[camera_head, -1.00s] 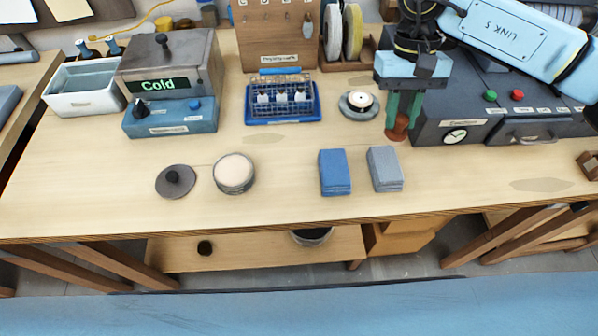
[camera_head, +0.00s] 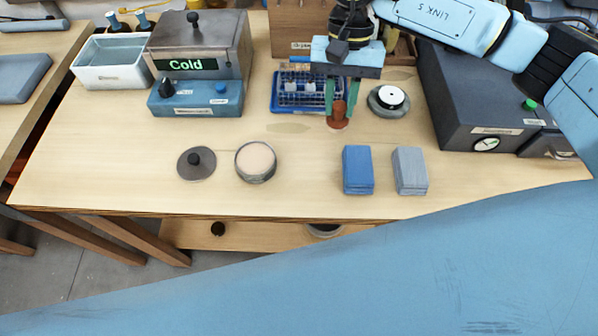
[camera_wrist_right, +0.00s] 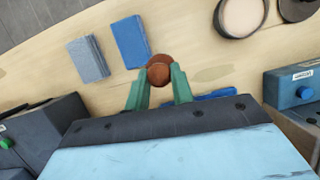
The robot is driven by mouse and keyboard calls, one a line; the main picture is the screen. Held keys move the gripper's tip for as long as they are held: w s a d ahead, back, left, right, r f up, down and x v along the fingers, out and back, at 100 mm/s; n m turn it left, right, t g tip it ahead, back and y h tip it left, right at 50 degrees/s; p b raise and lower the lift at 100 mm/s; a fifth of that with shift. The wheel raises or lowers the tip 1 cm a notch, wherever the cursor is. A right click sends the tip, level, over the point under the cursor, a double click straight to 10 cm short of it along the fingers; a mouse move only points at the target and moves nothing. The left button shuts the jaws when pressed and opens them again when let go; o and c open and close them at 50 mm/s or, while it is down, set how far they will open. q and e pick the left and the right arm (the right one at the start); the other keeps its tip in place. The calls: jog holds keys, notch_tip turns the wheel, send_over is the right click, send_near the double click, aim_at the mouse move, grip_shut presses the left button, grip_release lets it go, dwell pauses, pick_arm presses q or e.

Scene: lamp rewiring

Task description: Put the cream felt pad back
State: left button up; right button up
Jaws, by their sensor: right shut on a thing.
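My right gripper (camera_head: 342,100) points down with its green fingers shut on a reddish-brown, round-topped piece (camera_head: 338,116), held over the bench in front of the blue rack. In the right wrist view the same brown piece (camera_wrist_right: 159,70) sits between the fingertips. A round dark tin (camera_head: 256,179) stands open to the left on the bench, with a flat cream surface (camera_head: 256,158) inside that looks like the cream felt pad. The tin is partly seen in the right wrist view (camera_wrist_right: 241,15). A dark lid with a knob (camera_head: 197,163) lies left of the tin. My left gripper is not in view.
A blue stack (camera_head: 358,170) and a grey stack (camera_head: 410,171) lie at front right. A blue rack (camera_head: 284,106) and a dish with a white disc (camera_head: 389,99) are close to my right gripper. A dark box (camera_head: 475,115) stands right. Bench around the tin is clear.

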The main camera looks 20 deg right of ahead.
jog(key=s+a+m+t+y, duration=0.3)
jog(key=s+a+m, duration=0.3)
jog(key=m, duration=0.7)
jog(key=f, duration=0.6)
jog(key=f+p, duration=0.1)
jog(key=f, duration=0.2)
jog(key=shift+w+a, duration=0.3)
jog(key=shift+w, duration=0.05)
jog(key=shift+f, duration=0.1)
jog(key=shift+f, duration=0.15)
jog(key=o, duration=0.9)
